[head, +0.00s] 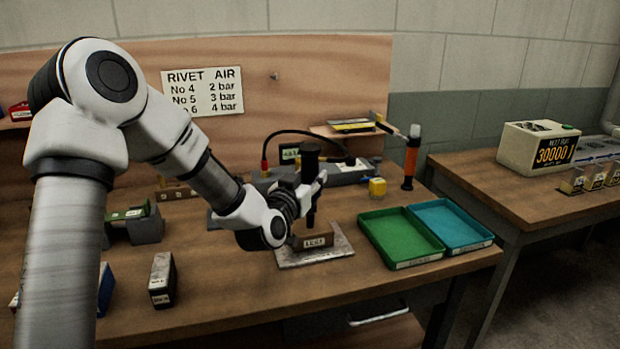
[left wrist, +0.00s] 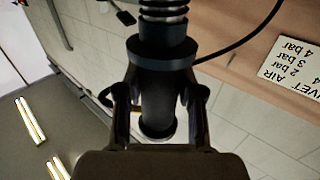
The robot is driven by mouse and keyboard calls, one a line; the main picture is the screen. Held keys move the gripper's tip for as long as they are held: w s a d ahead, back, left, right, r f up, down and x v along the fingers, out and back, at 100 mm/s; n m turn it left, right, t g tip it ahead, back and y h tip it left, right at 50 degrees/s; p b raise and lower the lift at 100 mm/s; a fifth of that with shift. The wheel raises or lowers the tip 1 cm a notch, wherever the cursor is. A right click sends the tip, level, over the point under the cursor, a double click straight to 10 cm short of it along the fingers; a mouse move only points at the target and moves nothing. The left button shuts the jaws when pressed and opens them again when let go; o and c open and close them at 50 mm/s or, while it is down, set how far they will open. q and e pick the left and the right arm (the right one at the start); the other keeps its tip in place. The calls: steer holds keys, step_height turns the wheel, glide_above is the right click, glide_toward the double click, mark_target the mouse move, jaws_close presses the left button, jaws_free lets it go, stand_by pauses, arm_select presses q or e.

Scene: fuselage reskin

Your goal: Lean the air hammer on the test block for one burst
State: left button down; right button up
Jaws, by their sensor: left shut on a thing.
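My left gripper (head: 308,190) is shut on the air hammer (head: 311,158), a black upright cylinder. The hammer stands over the test block (head: 318,241), a small brown block with a white label on a grey metal plate (head: 331,252). Its lower end is close to the block; I cannot tell whether they touch. In the left wrist view the hammer's dark barrel (left wrist: 156,100) sits between the two fingers, with a ribbed, spring-like part (left wrist: 163,10) at the picture's top. My right gripper is not in view.
A green tray (head: 384,258) and a blue tray (head: 478,245) lie right of the plate. A black hose (head: 290,133) arches behind the hammer. An orange tool (head: 411,160) stands at the back. A small dark box (head: 162,279) stands front left. Bare bench top lies in front.

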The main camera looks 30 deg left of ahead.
mark_target(305, 156)
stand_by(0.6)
arm_select(q)
steer(key=shift+r+p, duration=0.6)
steer(key=shift+r, duration=0.05)
step_height(305, 156, up, 5)
steer(key=p, duration=0.3)
steer(key=shift+p, duration=0.35)
steer(key=shift+f, duration=0.1)
